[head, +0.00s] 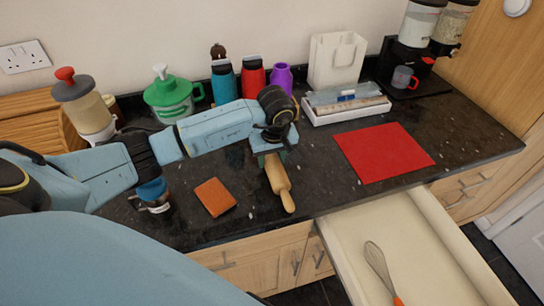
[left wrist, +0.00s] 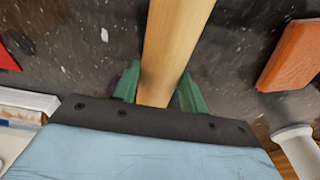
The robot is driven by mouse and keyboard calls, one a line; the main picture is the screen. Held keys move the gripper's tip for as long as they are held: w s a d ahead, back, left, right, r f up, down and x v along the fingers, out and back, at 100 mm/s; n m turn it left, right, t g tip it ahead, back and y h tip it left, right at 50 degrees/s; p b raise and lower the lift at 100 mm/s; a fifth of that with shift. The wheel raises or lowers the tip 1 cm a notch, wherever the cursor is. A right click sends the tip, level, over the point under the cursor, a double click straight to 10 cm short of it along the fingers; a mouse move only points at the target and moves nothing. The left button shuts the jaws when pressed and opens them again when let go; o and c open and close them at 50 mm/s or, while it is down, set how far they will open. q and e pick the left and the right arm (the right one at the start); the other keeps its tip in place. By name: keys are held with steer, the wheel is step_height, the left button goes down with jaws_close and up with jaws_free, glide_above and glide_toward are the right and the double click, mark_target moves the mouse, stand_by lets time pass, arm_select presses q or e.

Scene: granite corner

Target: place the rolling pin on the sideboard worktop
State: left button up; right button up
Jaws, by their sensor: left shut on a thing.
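The wooden rolling pin (head: 279,184) is at the dark worktop's front middle in the head view, one handle toward the front edge. My left gripper (head: 270,158) is shut on it near its far end. The left wrist view shows the pin's body (left wrist: 176,45) between the green fingers (left wrist: 158,90). I cannot tell whether the pin touches the sideboard worktop (head: 320,205) or is slightly above it. My right gripper is not in view.
An orange-brown block (head: 214,197) lies left of the pin, and a red mat (head: 383,152) lies to its right. A white tray (head: 347,113) and bottles (head: 252,78) stand behind. An open drawer (head: 345,240) holding a whisk (head: 381,268) juts out below the front edge.

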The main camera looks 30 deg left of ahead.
mark_target(274, 162)
arm_select(q)
steer(key=shift+f, duration=0.1)
steer(key=o, duration=1.2)
steer(key=r, duration=0.4)
steer(key=d+r, duration=0.1)
steer(key=r, duration=0.3)
steer(key=s+r, duration=0.1)
steer(key=r, duration=0.3)
steer(key=shift+s+d+b, duration=0.1)
steer(key=shift+d+b, duration=0.1)
steer(key=shift+b, duration=0.2)
